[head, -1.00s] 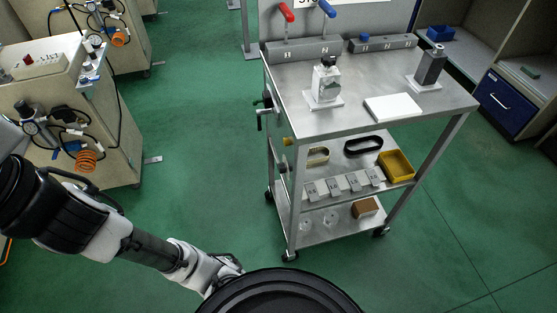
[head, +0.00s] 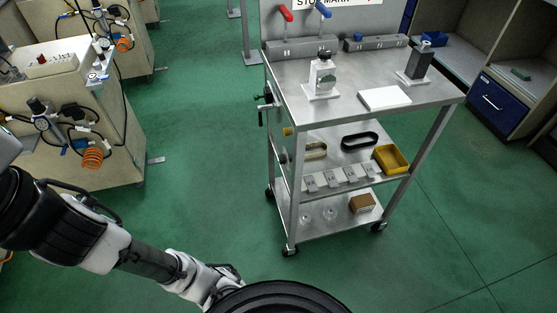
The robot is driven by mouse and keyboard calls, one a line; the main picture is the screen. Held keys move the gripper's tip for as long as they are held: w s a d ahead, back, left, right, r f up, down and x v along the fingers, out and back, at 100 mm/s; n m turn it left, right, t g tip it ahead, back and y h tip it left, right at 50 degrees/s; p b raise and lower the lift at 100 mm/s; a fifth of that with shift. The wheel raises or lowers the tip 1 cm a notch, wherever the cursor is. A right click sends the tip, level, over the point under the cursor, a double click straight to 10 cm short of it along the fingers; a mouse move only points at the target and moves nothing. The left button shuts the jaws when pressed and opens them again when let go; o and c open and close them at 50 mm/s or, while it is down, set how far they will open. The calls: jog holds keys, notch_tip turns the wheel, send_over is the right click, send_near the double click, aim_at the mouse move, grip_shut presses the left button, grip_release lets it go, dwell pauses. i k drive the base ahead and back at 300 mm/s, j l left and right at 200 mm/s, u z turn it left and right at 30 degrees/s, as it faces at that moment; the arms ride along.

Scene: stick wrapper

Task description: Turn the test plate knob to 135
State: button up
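A steel cart (head: 440,92) stands ahead of me, right of centre. On its top are a white block device with a dark knob (head: 323,75) and a dark grey block device (head: 415,62). On its left side are a crank handle (head: 262,112), a small yellow knob (head: 288,131) and a round grey part (head: 284,157). I cannot tell which of these is the test plate knob, and no scale or number is readable. My gripper (head: 228,276) is low in the picture, well short of the cart and partly hidden behind my round black body part. Its fingers cannot be made out.
A white flat plate (head: 385,98) and levered grey blocks (head: 300,47) are on the cart top. A yellow bin (head: 391,159) is on the middle shelf. A bench with orange hoses (head: 92,158) stands at left. Green floor (head: 200,200) between bench and cart is clear.

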aim_at(282, 158)
jog(key=i+j, duration=0.1)
jog(key=j, duration=0.35)
jog(key=i+j+z, duration=0.1)
jog(key=j, duration=0.4)
jog(key=i+j, duration=0.1)
jog(key=j, duration=0.35)
jog(key=z, duration=0.05)
